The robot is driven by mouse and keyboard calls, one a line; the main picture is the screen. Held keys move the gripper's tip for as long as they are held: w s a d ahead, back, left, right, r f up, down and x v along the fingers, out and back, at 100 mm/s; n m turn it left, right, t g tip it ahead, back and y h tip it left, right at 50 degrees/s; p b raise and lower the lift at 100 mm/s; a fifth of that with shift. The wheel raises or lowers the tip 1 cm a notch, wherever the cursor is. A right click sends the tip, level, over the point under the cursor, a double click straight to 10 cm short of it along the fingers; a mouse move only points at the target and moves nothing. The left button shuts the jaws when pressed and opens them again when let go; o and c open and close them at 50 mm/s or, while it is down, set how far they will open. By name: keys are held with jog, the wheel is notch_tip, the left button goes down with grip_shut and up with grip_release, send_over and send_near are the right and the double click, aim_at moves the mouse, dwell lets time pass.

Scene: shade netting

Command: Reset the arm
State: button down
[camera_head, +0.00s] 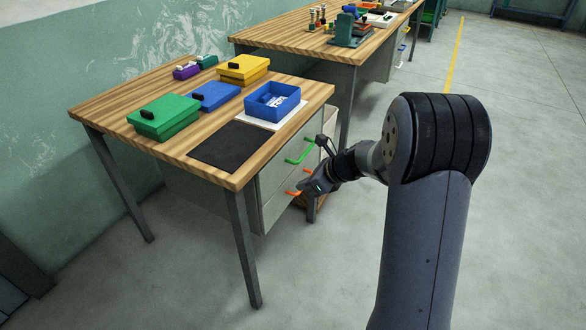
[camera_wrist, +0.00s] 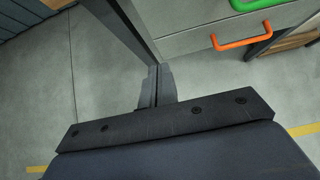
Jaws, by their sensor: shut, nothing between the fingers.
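My arm reaches in from the right in the head view, and my gripper (camera_head: 312,186) is beside the drawer front of the near table. The gripper's dark fingers are shut with nothing seen between them. In the wrist view, my gripper (camera_wrist: 155,88) points past a grey table leg toward the floor. A green drawer handle (camera_head: 300,152) and an orange drawer handle (camera_head: 297,186) are close to the gripper; the lower one is partly hidden by it in the head view. Both handles also show at the upper right of the wrist view.
The near wooden table (camera_head: 270,150) holds a green box (camera_head: 165,122), a blue lidded box (camera_head: 216,99), a yellow box (camera_head: 243,72), an open blue bin (camera_head: 272,112) and a black mat (camera_head: 232,145). A second bench (camera_head: 290,35) stands behind. The floor at right is open.

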dwell(0.3)
jog(key=b, duration=0.1)
send_near(265, 192)
jog(key=shift+x, duration=2.9)
